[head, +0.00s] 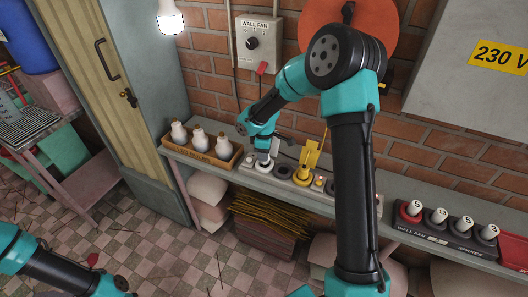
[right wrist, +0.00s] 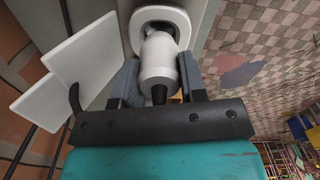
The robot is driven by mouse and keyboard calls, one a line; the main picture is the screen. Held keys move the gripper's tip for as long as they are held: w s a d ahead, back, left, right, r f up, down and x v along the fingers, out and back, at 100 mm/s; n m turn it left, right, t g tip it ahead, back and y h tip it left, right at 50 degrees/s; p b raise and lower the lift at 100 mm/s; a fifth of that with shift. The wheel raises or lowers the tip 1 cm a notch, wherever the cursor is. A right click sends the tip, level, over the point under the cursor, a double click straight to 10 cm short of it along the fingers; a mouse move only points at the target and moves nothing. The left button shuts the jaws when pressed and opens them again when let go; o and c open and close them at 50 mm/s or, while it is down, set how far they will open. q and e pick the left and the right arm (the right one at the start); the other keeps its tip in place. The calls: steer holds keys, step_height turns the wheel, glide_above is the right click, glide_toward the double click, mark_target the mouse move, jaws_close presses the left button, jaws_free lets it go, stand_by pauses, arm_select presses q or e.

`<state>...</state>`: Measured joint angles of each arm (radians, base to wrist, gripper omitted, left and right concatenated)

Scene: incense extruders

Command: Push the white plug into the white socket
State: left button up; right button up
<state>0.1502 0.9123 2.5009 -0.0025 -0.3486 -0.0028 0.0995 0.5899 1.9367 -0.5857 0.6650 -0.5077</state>
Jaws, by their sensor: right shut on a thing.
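The white plug (right wrist: 160,62) is held between the two fingers of my right gripper (right wrist: 158,85), with its dark cord end toward the palm. The gripper also shows in the head view (head: 265,158), low over the left part of a grey socket strip (head: 332,194). The white socket (right wrist: 178,15) is a white ring around a dark opening, directly at the plug's front end. The plug's front overlaps the opening in this view; I cannot tell how deep it sits. My left arm shows at the lower left in the head view, with its gripper out of sight.
A yellow plug (head: 306,160) stands upright on the strip, right of my right gripper. A wooden tray (head: 188,157) with white-topped bottles lies to the left. A dark rack (head: 437,238) of numbered plugs stands at the far right. Two flat white plates (right wrist: 85,45) show beside the gripper.

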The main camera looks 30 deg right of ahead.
steer(key=shift+f, duration=1.2)
stand_by(0.3)
steer(key=o, duration=1)
steer(key=shift+r, duration=0.1)
step_height(320, 180, up, 17)
steer(key=shift+r, duration=0.15)
